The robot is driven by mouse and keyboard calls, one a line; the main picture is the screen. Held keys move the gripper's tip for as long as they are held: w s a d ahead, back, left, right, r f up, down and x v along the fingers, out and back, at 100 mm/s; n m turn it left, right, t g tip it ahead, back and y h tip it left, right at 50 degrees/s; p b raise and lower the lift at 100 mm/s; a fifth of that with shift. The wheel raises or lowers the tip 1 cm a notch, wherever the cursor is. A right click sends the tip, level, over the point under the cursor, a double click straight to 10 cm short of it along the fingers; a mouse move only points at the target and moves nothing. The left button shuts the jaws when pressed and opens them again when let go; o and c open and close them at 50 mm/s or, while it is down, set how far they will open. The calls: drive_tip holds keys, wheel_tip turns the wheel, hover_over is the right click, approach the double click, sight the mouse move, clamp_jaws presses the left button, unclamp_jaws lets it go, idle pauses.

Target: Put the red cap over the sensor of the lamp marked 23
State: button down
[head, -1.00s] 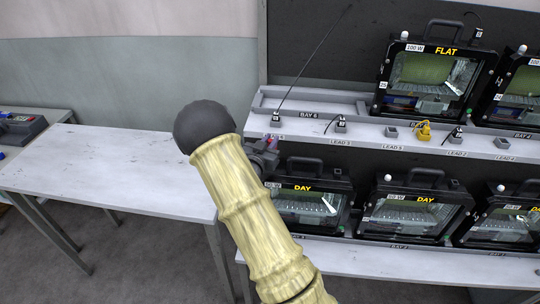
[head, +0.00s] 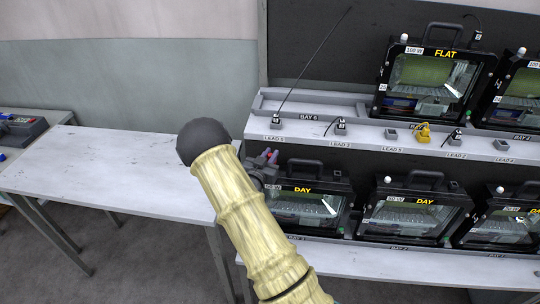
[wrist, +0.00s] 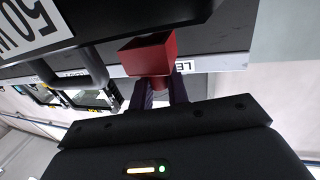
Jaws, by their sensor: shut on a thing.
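My gripper (wrist: 160,95) is shut on the red cap (wrist: 150,55), which shows as a hollow red block between the fingers in the wrist view. In the head view my gripper (head: 266,167) is beside the leftmost lower lamp (head: 310,207), marked DAY, at its upper left corner. The arm hides that corner, so its sensor is not visible. Other lamps carry a white ball at the upper left: the middle lower DAY lamp (head: 415,213) and the upper FLAT lamp (head: 430,85). I cannot read the number 23 on any lamp.
A shelf edge (head: 375,140) with lead labels runs above the lower lamps. It holds plugs and a yellow piece (head: 423,133). A thin cable rises from the shelf's left. A bare white table (head: 110,165) stands at left. A black housing marked 50 W (wrist: 110,20) is close in the wrist view.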

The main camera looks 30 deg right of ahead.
drive_tip(key=shift+f+b, duration=0.35)
drive_tip(key=shift+f+b, duration=0.3)
drive_tip(key=c, duration=1.4)
unclamp_jaws()
drive_tip(key=shift+o, duration=0.2)
drive_tip(key=shift+r, duration=0.15)
drive_tip(key=shift+r+p, duration=0.5)
drive_tip(key=shift+p, duration=0.15)
drive_tip(key=shift+s+a+r, duration=0.1)
drive_tip(key=shift+a+r, duration=0.05)
drive_tip(key=b+v, duration=0.2)
drive_tip(key=v, duration=0.9)
drive_tip(key=shift+s+a, duration=0.25)
